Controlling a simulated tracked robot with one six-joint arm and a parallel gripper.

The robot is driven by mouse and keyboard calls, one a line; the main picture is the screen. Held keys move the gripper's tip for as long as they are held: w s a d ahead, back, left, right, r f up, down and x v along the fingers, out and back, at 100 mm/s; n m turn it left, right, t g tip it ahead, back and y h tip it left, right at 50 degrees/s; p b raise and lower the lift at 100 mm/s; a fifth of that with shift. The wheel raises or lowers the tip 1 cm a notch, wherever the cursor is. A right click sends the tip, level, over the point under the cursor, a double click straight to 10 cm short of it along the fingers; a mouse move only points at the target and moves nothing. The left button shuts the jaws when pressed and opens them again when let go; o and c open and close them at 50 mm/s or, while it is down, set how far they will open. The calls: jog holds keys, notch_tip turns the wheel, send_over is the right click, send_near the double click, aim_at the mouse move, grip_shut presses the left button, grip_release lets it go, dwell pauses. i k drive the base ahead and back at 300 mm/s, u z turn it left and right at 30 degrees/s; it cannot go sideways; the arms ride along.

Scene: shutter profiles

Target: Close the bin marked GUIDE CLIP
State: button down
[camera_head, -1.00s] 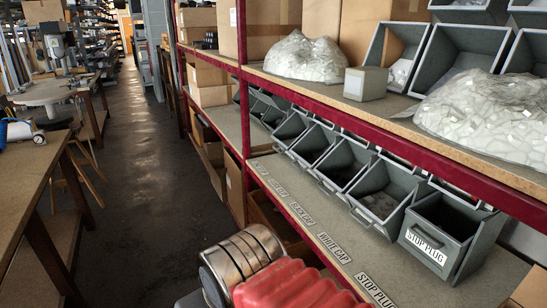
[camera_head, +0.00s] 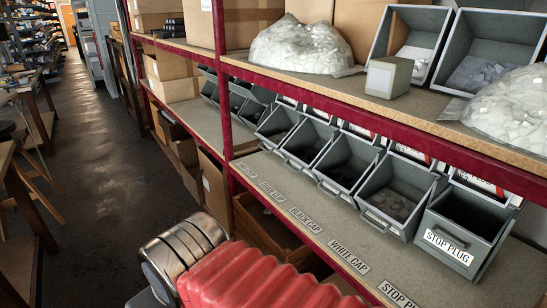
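No label reading GUIDE CLIP can be made out. A row of open grey bins stands on the middle shelf board. The nearest bin (camera_head: 450,240) carries the label STOP PLUG and stands farther forward than its neighbours. Beside it are a bin with pale pieces (camera_head: 362,208) and more bins going back along the row. Shelf labels read STOP PLUG (camera_head: 397,294), WHITE CAP (camera_head: 348,257) and BLACK CAP (camera_head: 305,221); two farther labels (camera_head: 270,192) are too small to read. My gripper is not in view; a red ribbed part and metal rings of my arm show at the bottom.
A dark red shelf beam (camera_head: 350,118) runs above the bins, and a red upright (camera_head: 222,90) divides the row. The upper shelf holds plastic bags (camera_head: 302,45), a small grey box (camera_head: 388,77) and more bins. An aisle floor (camera_head: 95,150) is clear at left, beside workbenches.

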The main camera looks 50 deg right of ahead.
aim_at(312, 136)
jog(key=z, duration=0.1)
jog(key=i, duration=1.05)
jog(key=z, duration=0.15)
